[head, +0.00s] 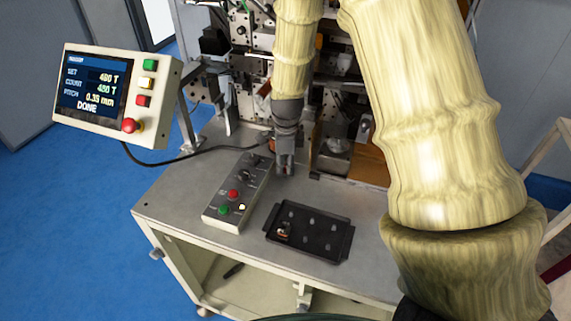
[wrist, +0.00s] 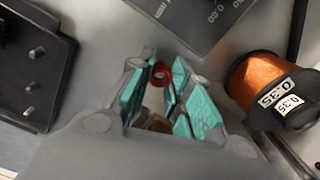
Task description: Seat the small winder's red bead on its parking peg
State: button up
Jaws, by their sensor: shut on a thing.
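In the wrist view the red bead (wrist: 160,76) shows as a small ring between the tips of my gripper (wrist: 159,84). The teal-padded fingers are closed on it from both sides. In the head view my gripper (head: 285,168) points down above the table, in front of the winder (head: 330,90) and right of the control box; the bead is too small to make out there. A brownish piece (wrist: 158,122) shows low between the fingers; I cannot tell what it is. I cannot pick out the parking peg in either view.
A black tray (head: 337,240) with short pegs and one small coil lies in front. A control box (head: 235,195) stands left. The screen (head: 95,95) reads DONE.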

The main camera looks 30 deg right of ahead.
jog(key=shift+f+b, duration=0.4)
jog(key=shift+f, duration=0.7)
dwell(0.4)
jog(key=o, duration=0.7)
jog(key=shift+r, duration=0.1)
notch_tip(320, 180, up, 12)
dwell(0.3)
jog(key=shift+d, duration=0.1)
